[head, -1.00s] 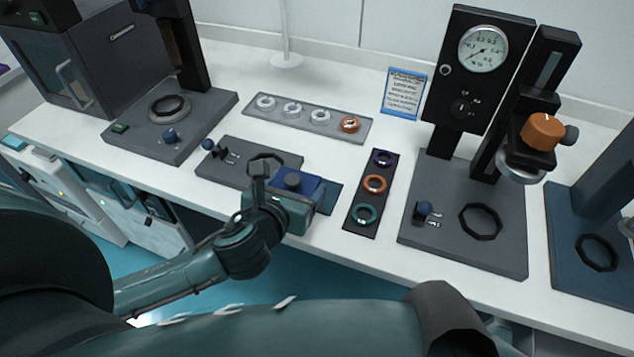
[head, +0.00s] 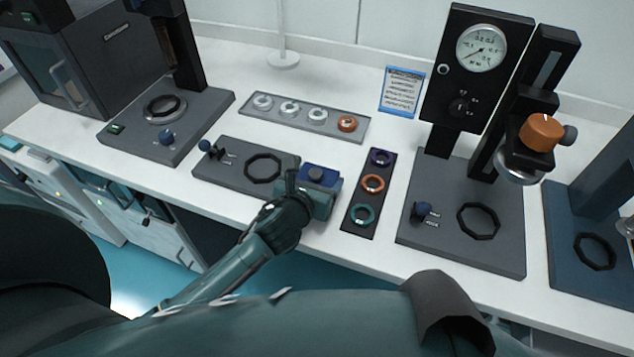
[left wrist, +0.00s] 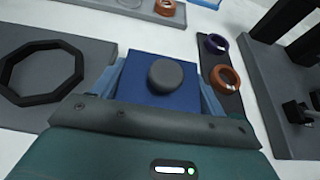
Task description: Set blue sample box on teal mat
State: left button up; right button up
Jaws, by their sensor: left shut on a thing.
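The blue sample box (head: 321,176) has a round dark knob on its lid. It sits between the fingers of my left gripper (head: 308,194), which is shut on it, at the front of the white bench. In the left wrist view the box (left wrist: 135,88) fills the middle, upright, with its knob on top. The teal mat is not clearly visible now; the box and gripper cover the place where it showed earlier. I cannot tell whether the box touches the surface below. My right gripper is not in view.
A grey plate with an octagonal ring (head: 228,172) lies just left of the box. A dark strip with purple, orange and teal rings (head: 355,222) lies close on the right. A gauge stand (head: 472,85) is farther right. A tray of rings (head: 330,128) lies behind.

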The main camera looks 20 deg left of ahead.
pick_arm(q)
jog(key=shift+f, duration=0.3)
jog(key=shift+f, duration=0.15)
jog(key=o, duration=1.1)
jog(key=shift+s+r, duration=0.2)
jog(key=shift+s, duration=0.05)
jog(key=v, duration=1.1)
jog(key=shift+s, duration=0.3)
